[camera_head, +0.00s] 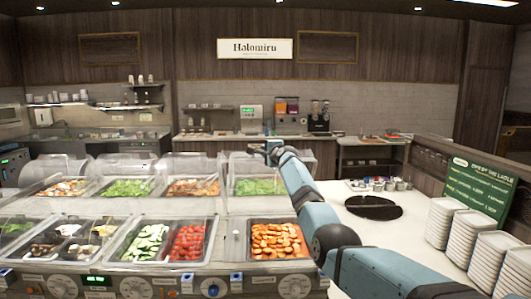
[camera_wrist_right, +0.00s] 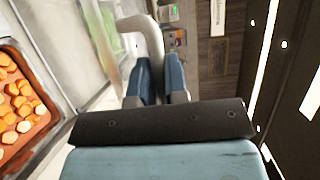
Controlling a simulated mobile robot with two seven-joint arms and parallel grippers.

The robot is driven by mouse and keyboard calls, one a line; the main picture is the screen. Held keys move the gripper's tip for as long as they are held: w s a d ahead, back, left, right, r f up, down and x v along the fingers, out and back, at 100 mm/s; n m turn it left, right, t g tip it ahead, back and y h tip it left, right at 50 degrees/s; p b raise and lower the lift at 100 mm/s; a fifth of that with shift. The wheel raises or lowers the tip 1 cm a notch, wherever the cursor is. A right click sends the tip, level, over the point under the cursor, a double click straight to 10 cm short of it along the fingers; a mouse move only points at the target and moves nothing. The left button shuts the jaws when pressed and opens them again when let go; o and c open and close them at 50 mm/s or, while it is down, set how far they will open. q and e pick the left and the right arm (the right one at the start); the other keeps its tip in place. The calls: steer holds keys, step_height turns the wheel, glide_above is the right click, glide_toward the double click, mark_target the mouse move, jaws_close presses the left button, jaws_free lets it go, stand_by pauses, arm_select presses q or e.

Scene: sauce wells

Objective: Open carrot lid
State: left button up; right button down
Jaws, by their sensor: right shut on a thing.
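The orange carrot pieces (camera_head: 278,240) lie in a tray at the front of the counter, uncovered in the head view. They also show at the left of the wrist view (camera_wrist_right: 18,100). My right gripper (camera_head: 264,150) is raised above and behind the carrot tray. In the right wrist view my right gripper (camera_wrist_right: 160,72) is shut on a pale curved handle (camera_wrist_right: 140,28). A clear panel (camera_wrist_right: 92,40), apparently the carrot lid, stands beside the handle and is tilted up. Its exact edges are hard to make out. My left gripper is not in view.
Neighbouring trays hold cucumber (camera_head: 146,241) and red tomato (camera_head: 188,241) under a clear cover. Greens (camera_head: 258,186) lie behind the carrots. Stacked plates (camera_head: 440,222) stand at the right. A dark round plate (camera_head: 372,207) lies on the white counter.

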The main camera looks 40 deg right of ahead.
steer(key=shift+a, duration=0.1)
steer(key=c, duration=1.4)
jaws_free()
steer(key=shift+c, duration=0.2)
steer(key=s+a+b, duration=0.2)
steer(key=s, duration=1.1)
steer(key=shift+s+r, duration=0.3)
steer(key=shift+r, duration=0.15)
